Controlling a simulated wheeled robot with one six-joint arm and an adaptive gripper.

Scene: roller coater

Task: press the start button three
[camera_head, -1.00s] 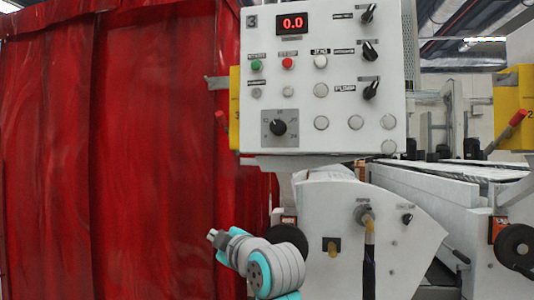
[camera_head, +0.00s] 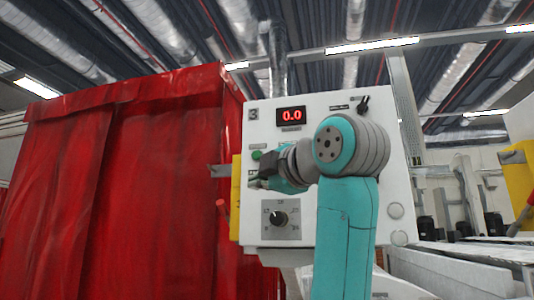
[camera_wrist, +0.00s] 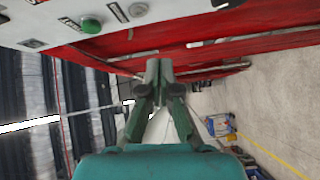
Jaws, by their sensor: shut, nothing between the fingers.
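The white control panel (camera_head: 300,115) is marked 3 and its red display reads 0.0. The green button (camera_head: 257,155) sits at the panel's left, below the display. It also shows large in the wrist view (camera_wrist: 91,25), at the upper left. My gripper (camera_head: 256,180) is in front of the panel's left side, just below the green button in the head view. In the wrist view my closed, empty fingers (camera_wrist: 159,66) point past the panel edge, apart from the green button. My arm hides the red button and much of the panel's middle and right.
A round dial (camera_head: 278,218) is below my gripper. A red curtain (camera_head: 130,190) stands left of the panel, with a yellow box side (camera_head: 236,190) between them. In the wrist view a grey round button (camera_wrist: 138,9) is beside the green one.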

